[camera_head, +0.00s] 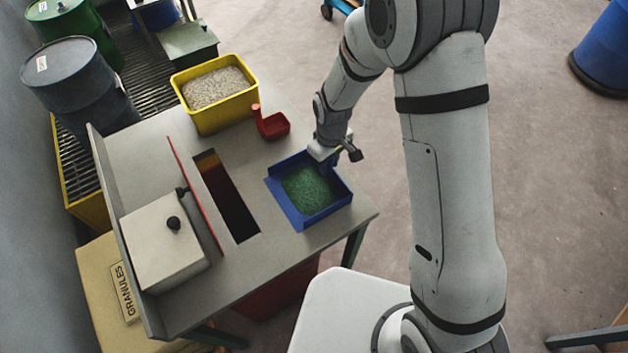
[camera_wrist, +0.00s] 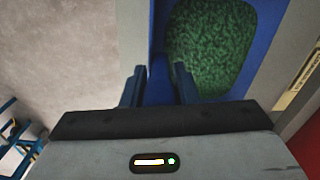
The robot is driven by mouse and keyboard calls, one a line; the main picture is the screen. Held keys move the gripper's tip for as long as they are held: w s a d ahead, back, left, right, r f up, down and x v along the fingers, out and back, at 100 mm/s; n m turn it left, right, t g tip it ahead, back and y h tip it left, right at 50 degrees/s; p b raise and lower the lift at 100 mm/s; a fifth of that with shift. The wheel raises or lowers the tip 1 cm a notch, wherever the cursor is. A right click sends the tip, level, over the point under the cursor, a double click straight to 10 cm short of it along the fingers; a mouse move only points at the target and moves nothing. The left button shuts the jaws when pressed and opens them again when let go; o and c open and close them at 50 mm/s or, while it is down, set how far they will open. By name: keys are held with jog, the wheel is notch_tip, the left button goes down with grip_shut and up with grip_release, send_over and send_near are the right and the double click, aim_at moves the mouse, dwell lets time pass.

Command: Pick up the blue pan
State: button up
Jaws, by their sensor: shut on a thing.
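The blue pan (camera_head: 291,212) is on the grey table near its front right edge in the head view. It is filled with green granules (camera_head: 308,189). My gripper (camera_head: 327,160) is at the pan's far right wall, with its fingertips partly hidden in the head view. In the wrist view my gripper (camera_wrist: 159,86) has its two blue fingers on either side of the blue pan's wall (camera_wrist: 160,75), shut on it. One finger is outside the pan and the other is over the green granules. I cannot tell whether the pan is lifted from the table.
A red scoop (camera_head: 272,124) and a yellow bin (camera_head: 222,112) of pale granules stand behind the pan. A rectangular opening (camera_head: 232,205) and a thin red strip (camera_head: 193,190) lie left of it, then a grey box (camera_head: 165,245). Open floor lies to the right.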

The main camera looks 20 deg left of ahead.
grip_shut()
